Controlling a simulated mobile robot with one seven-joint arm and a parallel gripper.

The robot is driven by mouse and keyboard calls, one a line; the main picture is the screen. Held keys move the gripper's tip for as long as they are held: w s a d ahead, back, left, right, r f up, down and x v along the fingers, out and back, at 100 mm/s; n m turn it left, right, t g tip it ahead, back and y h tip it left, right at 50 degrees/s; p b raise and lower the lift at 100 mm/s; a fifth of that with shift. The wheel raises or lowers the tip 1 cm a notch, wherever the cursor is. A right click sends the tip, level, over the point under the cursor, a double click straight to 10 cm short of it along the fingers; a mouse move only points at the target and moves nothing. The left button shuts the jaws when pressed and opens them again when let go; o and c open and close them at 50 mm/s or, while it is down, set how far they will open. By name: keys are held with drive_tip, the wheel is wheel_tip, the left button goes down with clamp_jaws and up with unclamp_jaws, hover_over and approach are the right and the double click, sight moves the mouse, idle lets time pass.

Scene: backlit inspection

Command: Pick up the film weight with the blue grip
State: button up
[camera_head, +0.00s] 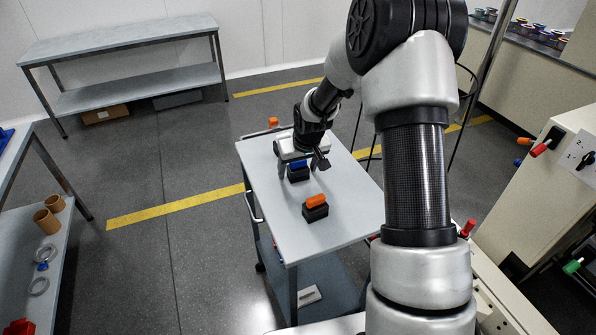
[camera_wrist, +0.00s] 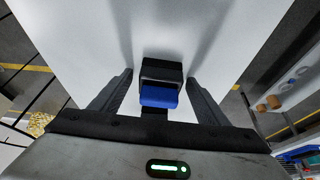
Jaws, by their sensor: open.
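The film weight with the blue grip (camera_head: 299,164) is a dark block with a blue bar on top, standing on the cart's grey top (camera_head: 345,203). In the wrist view its blue grip (camera_wrist: 159,96) lies between my two fingers, with the dark block (camera_wrist: 161,72) just beyond it. My gripper (camera_head: 303,166) is over this weight, with its fingers apart on either side; it also shows in the wrist view (camera_wrist: 158,85). I see gaps between the fingers and the weight. The gripper partly hides the weight in the head view.
A dark weight with an orange grip (camera_head: 315,207) stands nearer on the same cart top. Another orange thing (camera_head: 273,122) shows at the cart's far edge, partly hidden. The cart top's near part is clear. A grey bench (camera_head: 120,36) stands at the back left.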

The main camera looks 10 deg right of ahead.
drive_tip(key=c, duration=1.5)
